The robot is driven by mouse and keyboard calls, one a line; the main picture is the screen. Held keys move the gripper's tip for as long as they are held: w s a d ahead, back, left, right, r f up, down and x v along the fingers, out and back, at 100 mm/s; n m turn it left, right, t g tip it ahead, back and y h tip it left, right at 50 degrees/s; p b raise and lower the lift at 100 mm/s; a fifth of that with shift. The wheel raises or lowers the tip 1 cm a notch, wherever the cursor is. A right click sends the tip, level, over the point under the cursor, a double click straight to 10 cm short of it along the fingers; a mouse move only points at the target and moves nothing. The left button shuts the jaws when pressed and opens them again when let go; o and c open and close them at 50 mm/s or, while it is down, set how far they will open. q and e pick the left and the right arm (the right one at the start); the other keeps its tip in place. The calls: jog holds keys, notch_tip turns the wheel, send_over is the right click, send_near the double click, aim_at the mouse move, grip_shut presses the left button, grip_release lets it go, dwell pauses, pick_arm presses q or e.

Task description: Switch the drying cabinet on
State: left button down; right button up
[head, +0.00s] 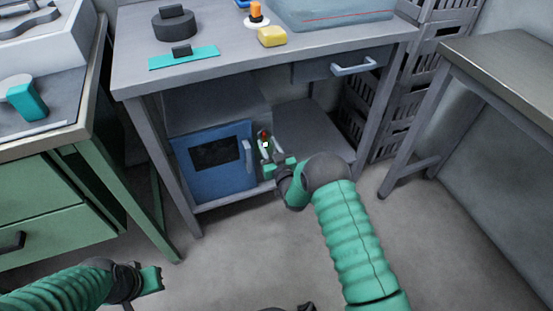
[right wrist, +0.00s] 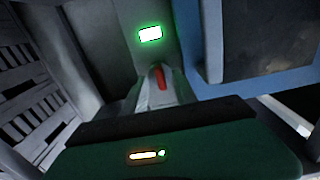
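The drying cabinet (head: 248,128) stands on the shelf under the grey bench, its blue door (head: 182,163) shut. A small red switch part (head: 263,133) and a light glowing white-green (head: 265,145) are on its front, right of the door. In the right wrist view the lit rectangle (right wrist: 150,34) glows above the red part (right wrist: 160,78), which stands by a pale grey tapered piece. My right gripper (head: 279,168) is close in front of this panel; contact and finger opening cannot be told. My left gripper (head: 150,281) is low at the left, away from the cabinet.
The bench top (head: 225,55) above carries a dark round weight, a teal plate, a yellow block and a blue-grey bin. A bench leg (head: 165,160) stands left of the cabinet. Green drawers (head: 50,215) are at left, stacked crates (head: 405,85) at right.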

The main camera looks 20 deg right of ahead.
jog(key=s+p, duration=0.4)
jog(key=s, duration=1)
jog(key=shift+s+d+p, duration=0.25)
jog(key=shift+s+p, duration=0.05)
jog(key=s+a+r+g, duration=0.1)
jog(key=s+r+g, duration=0.35)
jog(key=s, duration=0.35)
jog(key=s+a+r+g, duration=0.1)
jog(key=s+r+g, duration=0.2)
jog(key=s+g, duration=0.35)
jog(key=s+r+g, duration=0.4)
jog(key=s, duration=0.5)
notch_tip(320, 180, up, 31)
jog(key=p, duration=3.1)
jog(key=shift+s+a+h+p, duration=0.25)
jog(key=shift+h+p, duration=0.05)
jog(key=shift+p, duration=0.05)
